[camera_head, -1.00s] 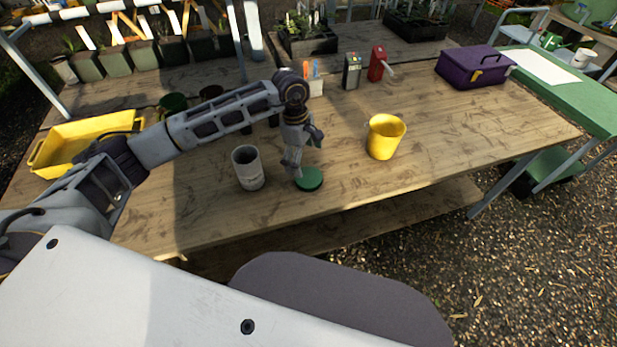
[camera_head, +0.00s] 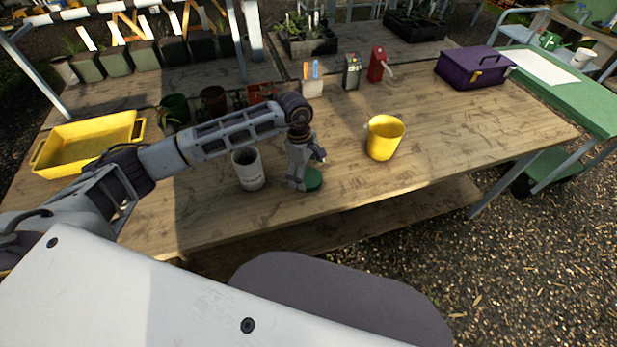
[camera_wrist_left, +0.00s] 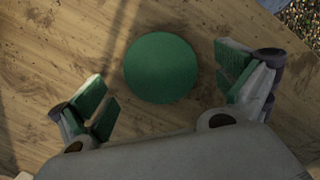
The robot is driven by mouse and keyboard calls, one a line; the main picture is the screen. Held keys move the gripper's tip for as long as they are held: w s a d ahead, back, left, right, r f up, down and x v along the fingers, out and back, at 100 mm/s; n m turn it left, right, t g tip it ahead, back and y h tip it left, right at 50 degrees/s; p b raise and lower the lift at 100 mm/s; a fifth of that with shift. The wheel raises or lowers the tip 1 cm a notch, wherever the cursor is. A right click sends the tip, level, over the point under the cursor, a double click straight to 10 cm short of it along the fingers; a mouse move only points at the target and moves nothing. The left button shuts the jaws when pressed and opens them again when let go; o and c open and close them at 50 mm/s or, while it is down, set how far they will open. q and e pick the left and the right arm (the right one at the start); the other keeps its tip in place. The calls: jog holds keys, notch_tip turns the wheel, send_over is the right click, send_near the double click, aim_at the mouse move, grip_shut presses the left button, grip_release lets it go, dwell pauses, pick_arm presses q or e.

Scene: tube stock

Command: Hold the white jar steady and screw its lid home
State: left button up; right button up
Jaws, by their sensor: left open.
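The white jar (camera_head: 249,170) stands upright on the wooden table, its open dark mouth facing up. The green lid (camera_head: 314,180) lies flat on the table to the right of the jar, apart from it. My left gripper (camera_head: 305,182) is at the lid, pointing down and partly covering it in the head view. In the left wrist view the lid (camera_wrist_left: 161,68) sits between the two spread green-padded fingers (camera_wrist_left: 165,88), with a gap on each side. The left gripper is open and empty. My right gripper is not in view.
A yellow tray (camera_head: 88,146) is at the left. A purple toolbox (camera_head: 474,67), a red dispenser (camera_head: 376,64) and several pots are further back. The table's front edge is close to the lid.

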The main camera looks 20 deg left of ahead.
pick_arm(q)
jog(key=shift+d+f, duration=0.1)
jog(key=shift+f, duration=0.65)
jog(key=c, duration=0.8)
